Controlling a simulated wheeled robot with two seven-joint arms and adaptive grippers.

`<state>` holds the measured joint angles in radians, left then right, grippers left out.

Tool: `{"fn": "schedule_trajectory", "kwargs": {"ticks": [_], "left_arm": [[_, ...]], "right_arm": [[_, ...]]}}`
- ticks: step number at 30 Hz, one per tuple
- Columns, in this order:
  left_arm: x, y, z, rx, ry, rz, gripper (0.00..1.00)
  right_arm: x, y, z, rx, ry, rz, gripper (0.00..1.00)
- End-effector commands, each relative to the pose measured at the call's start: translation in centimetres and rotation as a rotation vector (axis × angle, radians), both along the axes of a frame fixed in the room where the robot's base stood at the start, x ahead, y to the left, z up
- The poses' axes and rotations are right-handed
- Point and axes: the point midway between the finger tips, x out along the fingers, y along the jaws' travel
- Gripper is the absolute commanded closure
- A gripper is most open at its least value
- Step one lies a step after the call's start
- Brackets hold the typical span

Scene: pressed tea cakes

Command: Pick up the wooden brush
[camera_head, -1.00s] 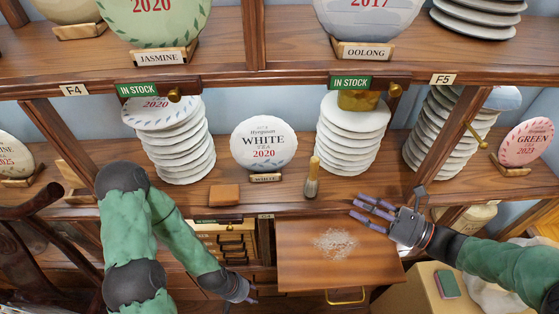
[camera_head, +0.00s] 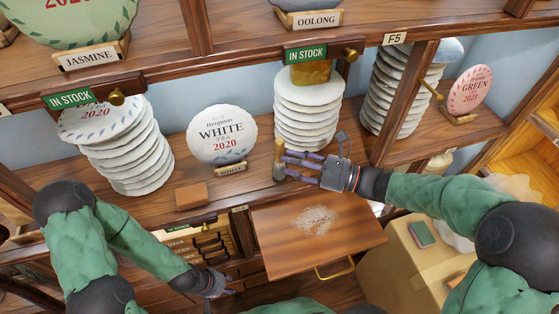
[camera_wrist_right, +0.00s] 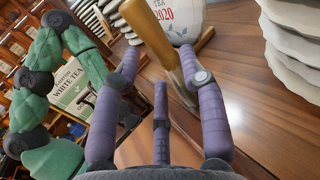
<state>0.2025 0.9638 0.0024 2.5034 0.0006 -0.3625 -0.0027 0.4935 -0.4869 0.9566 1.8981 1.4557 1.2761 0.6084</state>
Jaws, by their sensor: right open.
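The wooden brush (camera_head: 278,158) stands upright on the shelf near its front edge, to the right of the white tea cake (camera_head: 221,134). My right gripper (camera_head: 287,165) is open, its purple fingers reaching left beside the brush. In the right wrist view, the brush's wooden handle (camera_wrist_right: 146,28) rises between and just beyond the two spread fingers of the right gripper (camera_wrist_right: 160,65); I cannot tell whether they touch it. My left gripper (camera_head: 222,284) hangs low by the small drawers, too small to judge its opening.
A brown block (camera_head: 191,196) lies on the shelf left of the brush. Stacks of pale cakes (camera_head: 308,108) stand behind it, another at left (camera_head: 125,150). Below, an open drawer panel (camera_head: 345,235) carries pale crumbs (camera_head: 315,221). A cardboard box (camera_head: 400,262) stands at right.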

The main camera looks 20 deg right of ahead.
Motion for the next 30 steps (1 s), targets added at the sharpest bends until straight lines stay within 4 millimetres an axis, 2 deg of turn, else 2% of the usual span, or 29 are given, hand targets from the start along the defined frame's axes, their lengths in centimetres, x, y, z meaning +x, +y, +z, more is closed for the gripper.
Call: {"fn": "schedule_trajectory", "kwargs": {"ticks": [7,18,19,21,23,30], "left_arm": [[0.0,0.0,-1.1,0.0,0.0,0.0,0.6],[0.0,0.0,-1.2,0.0,0.0,0.0,0.6],[0.0,0.0,-1.2,0.0,0.0,0.0,0.6],[0.0,0.0,-1.2,0.0,0.0,0.0,0.6],[0.0,0.0,-1.2,0.0,0.0,0.0,0.6],[0.0,0.0,-1.2,0.0,0.0,0.0,0.6]], "right_arm": [[1.8,2.5,0.3,0.0,-0.001,0.005,0.58],[2.3,3.1,0.5,0.0,0.0,0.0,0.58],[2.3,3.1,0.4,0.0,0.0,0.001,0.61],[2.3,3.1,0.4,0.0,0.0,0.001,0.81],[2.3,3.1,0.4,0.0,0.0,0.001,0.95],[2.2,3.1,0.4,0.0,0.0,0.001,0.96]]}}
